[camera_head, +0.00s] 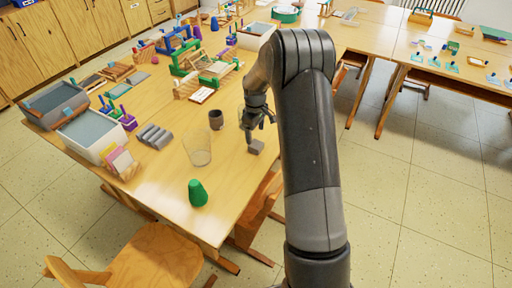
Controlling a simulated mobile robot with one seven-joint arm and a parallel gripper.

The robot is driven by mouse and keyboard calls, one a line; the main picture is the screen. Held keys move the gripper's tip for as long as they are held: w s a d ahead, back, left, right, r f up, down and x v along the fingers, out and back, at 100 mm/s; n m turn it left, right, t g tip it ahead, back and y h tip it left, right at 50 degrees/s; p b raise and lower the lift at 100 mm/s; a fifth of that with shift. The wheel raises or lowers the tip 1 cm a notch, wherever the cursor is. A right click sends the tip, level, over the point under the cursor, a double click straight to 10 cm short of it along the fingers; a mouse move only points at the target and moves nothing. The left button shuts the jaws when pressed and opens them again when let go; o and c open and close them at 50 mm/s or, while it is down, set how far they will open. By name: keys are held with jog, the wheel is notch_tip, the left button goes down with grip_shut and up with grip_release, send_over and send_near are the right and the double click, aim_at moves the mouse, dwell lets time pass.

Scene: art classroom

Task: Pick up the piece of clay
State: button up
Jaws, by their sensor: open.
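A small grey-brown block (255,146), which looks like the piece of clay, lies on the wooden table (170,185) near its right edge. My gripper (256,130) is open and points down just above the block. Its fingers are small and dark here, and I cannot tell whether one touches the block. No object shows between the fingers.
A clear glass (197,149) and a dark cup (216,119) stand left of my gripper. A green lump (197,193) stands nearer the front, and grey rolls (154,136) lie farther left. Small looms (206,70) crowd the back. A wooden chair (155,260) is in front.

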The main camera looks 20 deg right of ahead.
aim_at(256, 144)
jog(key=shift+d+f, duration=0.15)
jog(key=shift+f, duration=3.4)
jog(key=shift+c, duration=0.5)
jog(key=c, duration=1.1)
